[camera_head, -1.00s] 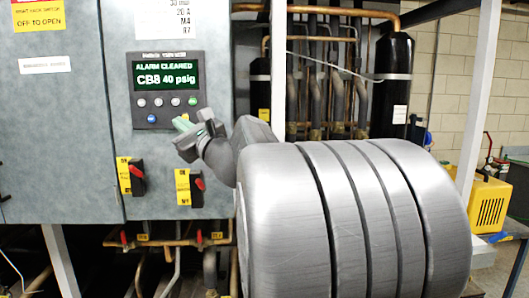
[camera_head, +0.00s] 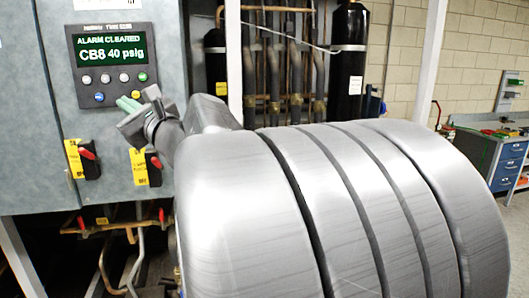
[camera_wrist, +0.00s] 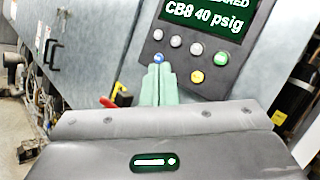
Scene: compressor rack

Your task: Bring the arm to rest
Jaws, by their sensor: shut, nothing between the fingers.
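My gripper (camera_head: 128,103) shows in the head view just in front of the grey cabinet, below the controller panel. In the wrist view its two pale green fingers (camera_wrist: 157,84) are together with nothing between them. The controller panel (camera_head: 112,63) has a dark screen reading "ALARM CLEARED" and "CB8 40 psig". Its buttons also show in the wrist view, where the fingertips overlap the area just under the blue button (camera_wrist: 158,58). I cannot tell whether they touch the panel. My arm's large grey links fill the lower middle of the head view.
Copper pipes (camera_head: 110,228) run under the cabinet. A blue drawer workbench (camera_head: 495,155) is at the far right.

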